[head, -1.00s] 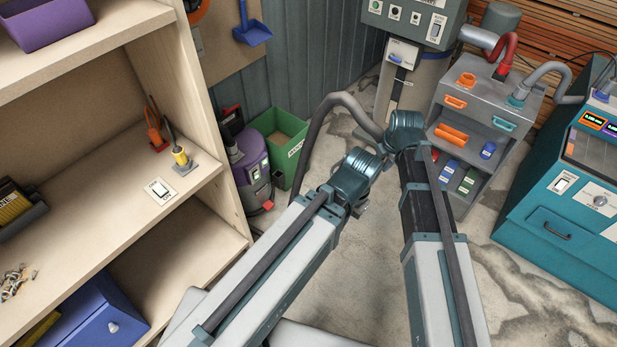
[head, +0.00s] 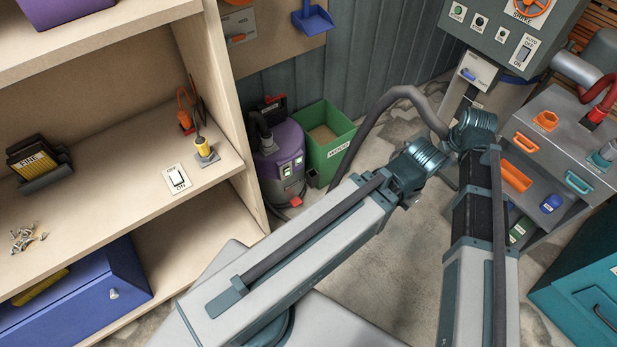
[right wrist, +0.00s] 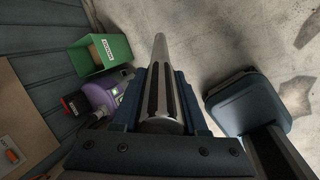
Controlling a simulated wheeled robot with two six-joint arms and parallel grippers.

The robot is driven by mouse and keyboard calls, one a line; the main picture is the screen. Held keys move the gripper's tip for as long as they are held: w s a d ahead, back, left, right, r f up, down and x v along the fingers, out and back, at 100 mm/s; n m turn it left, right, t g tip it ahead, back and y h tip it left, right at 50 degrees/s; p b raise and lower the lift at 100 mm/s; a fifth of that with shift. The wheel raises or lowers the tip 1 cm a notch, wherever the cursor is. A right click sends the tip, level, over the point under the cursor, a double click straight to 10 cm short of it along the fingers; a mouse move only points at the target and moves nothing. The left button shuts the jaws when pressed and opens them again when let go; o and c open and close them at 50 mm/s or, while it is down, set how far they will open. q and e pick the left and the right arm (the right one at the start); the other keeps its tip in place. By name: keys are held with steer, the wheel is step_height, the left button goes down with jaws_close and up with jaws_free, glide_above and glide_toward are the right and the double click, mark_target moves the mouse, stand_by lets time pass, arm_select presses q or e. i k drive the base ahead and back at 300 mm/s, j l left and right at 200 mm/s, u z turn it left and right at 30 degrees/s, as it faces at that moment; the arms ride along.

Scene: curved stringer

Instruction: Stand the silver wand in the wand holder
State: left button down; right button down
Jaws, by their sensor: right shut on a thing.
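The silver wand (right wrist: 160,60) is a smooth metal tube in the right wrist view. It stands out lengthwise from between the dark jaws of my right gripper (right wrist: 163,98), which is shut on it. In the head view my right wrist hides that gripper and the wand. My left gripper (head: 408,198) is mostly hidden under its own wrist, left of the right arm. Its jaws cannot be made out. I cannot pick out the wand holder with certainty in either view.
A shelf unit (head: 222,95) fills the left side. A purple vacuum (head: 280,160) and a green bin (head: 328,138) stand against the wall beyond it. A grey hose (head: 400,92) arches behind my arms. A grey drawer cart (head: 560,125) stands right. Floor shows between.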

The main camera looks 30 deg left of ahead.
mark_target(312, 183)
steer(key=i+l+u, duration=0.1)
steer(key=i+u, duration=0.15)
steer(key=u, duration=0.2)
steer(key=i+l+u, duration=0.15)
steer(key=u, duration=0.25)
steer(key=i+l+u, duration=0.3)
steer(key=u, duration=0.15)
steer(key=i+l+u, duration=0.2)
steer(key=l+u, duration=0.25)
steer(key=i+l+u, duration=0.1)
steer(key=l+u, duration=0.15)
steer(key=u, duration=0.15)
